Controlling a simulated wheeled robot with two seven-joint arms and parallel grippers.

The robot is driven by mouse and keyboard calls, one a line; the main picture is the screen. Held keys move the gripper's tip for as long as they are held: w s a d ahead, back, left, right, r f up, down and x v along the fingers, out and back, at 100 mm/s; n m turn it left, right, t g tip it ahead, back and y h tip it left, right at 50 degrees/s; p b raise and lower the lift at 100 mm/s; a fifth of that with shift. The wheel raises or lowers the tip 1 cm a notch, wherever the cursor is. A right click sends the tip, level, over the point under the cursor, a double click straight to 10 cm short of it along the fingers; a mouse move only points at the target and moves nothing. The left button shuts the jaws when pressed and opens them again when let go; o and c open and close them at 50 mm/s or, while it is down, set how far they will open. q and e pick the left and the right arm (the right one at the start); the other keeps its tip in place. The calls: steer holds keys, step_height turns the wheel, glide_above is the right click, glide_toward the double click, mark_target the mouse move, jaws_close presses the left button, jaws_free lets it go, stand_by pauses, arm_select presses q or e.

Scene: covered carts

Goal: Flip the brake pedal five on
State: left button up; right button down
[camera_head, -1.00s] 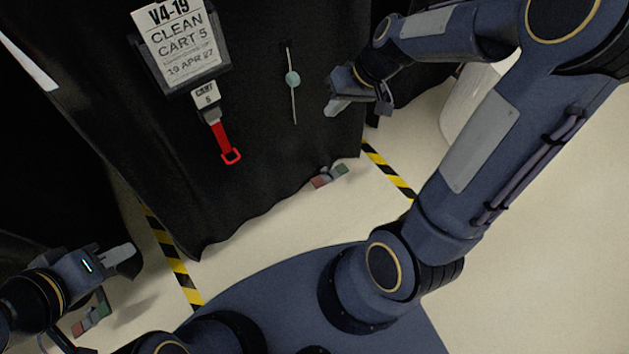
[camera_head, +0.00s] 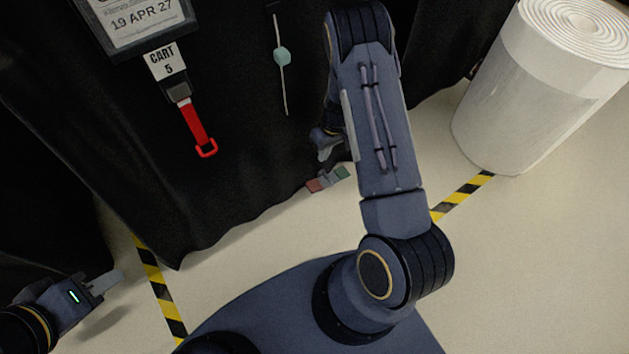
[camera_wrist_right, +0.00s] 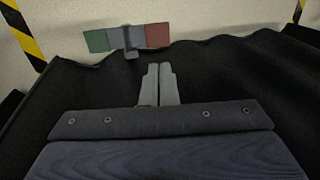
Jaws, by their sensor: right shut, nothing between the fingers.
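The brake pedal of cart 5 (camera_head: 328,179) is a small grey lever between a red and a green plate, low at the hem of the black cover. It also shows in the right wrist view (camera_wrist_right: 128,38), with green on the left and red on the right. My right gripper (camera_head: 324,152) is just above the pedal, partly hidden by my arm. In the right wrist view its fingers (camera_wrist_right: 159,70) are together and empty, pointing toward the pedal with a small gap. My left gripper (camera_head: 112,281) is at the lower left, away from the pedal; its fingers are not clearly separable.
The black cover (camera_head: 220,215) carries a "CART 5" tag (camera_head: 162,62) with a red strap (camera_head: 196,128) and a cord with a pale green bead (camera_head: 282,57). Yellow-black floor tape (camera_head: 160,295) runs beside it. A large white roll (camera_head: 500,110) stands at right. Pale floor is clear.

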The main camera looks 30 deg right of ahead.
mark_target(310, 188)
steer(key=shift+f, duration=0.1)
steer(key=b+x, duration=0.5)
steer(key=x, duration=0.9)
steer(key=shift+a, duration=0.2)
steer(key=shift+s+a+f+h, duration=0.1)
steer(key=shift+a+f+h, duration=0.2)
steer(key=shift+h, duration=0.4)
steer(key=shift+a+f+h+b, duration=0.3)
steer(key=shift+f+h, duration=0.1)
steer(key=shift+h, duration=0.3)
steer(key=shift+f, duration=0.2)
steer(key=shift+a+f+b, duration=0.35)
steer(key=shift+f+b, duration=0.25)
steer(key=shift+f, duration=0.05)
steer(key=shift+f, duration=0.15)
